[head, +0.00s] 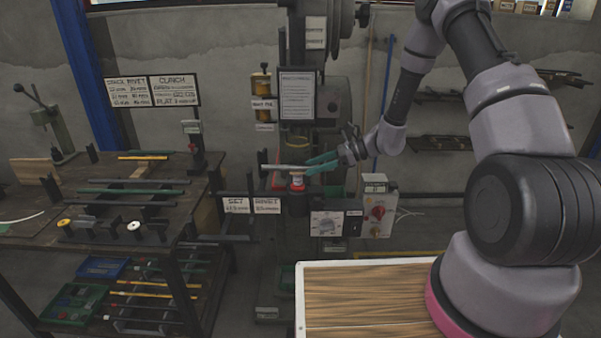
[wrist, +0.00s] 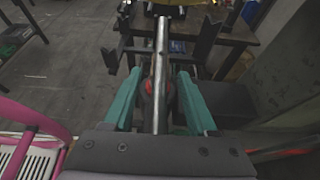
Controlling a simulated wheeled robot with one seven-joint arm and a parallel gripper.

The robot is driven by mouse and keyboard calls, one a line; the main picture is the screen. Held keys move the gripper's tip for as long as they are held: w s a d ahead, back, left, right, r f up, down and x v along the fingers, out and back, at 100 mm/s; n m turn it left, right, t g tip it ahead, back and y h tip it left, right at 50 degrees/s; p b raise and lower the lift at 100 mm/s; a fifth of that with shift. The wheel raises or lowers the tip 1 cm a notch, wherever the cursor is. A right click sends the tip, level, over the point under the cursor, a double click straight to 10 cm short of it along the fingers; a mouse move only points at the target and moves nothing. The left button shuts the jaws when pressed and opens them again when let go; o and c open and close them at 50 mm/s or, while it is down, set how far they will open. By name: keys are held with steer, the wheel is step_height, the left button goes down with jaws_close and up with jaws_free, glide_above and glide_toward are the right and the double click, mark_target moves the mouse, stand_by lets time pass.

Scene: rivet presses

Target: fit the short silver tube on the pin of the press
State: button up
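The short silver tube (head: 283,168) lies about level at the press, just above a red-and-white piece (head: 297,182) on the press's lower post. In the wrist view the tube (wrist: 161,65) runs lengthwise between my fingers, its near end by my palm. My gripper (head: 321,163) has teal fingers and comes in from the right, around the tube's right end. In the wrist view my gripper (wrist: 158,88) is open, with gaps on both sides of the tube. A red ring (wrist: 149,87) shows beneath the tube. I cannot make out the pin or whether the tube is on it.
The press (head: 334,100) stands at the centre, with a control box (head: 378,212) low on its right. A dark workbench (head: 190,205) with rods and stands is at left. Dark upright brackets (wrist: 203,42) stand near the tube's far end. A wood-topped surface (head: 365,300) lies in front.

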steer(key=v, duration=1)
steer(key=shift+d, duration=0.35)
steer(key=shift+r, duration=0.15)
steer(key=s+d+r+n+h, duration=0.1)
steer(key=s+r+n+h, duration=0.3)
steer(key=r, duration=0.5)
steer(key=s+d+r+n+h, duration=0.1)
steer(key=s+r+n+h, duration=0.1)
steer(key=s+r+n, duration=0.5)
steer(key=s+d+r+n+t+h, duration=0.1)
steer(key=s+d+r+t+h, duration=0.1)
steer(key=s+r, duration=0.5)
steer(key=s+d+r+n+t+h, duration=0.2)
steer(key=s+d+r+t+h, duration=0.1)
steer(key=s+r, duration=0.4)
steer(key=shift+d+r+t, duration=0.5)
steer(key=shift+d+t, duration=0.35)
steer(key=shift+t, duration=0.05)
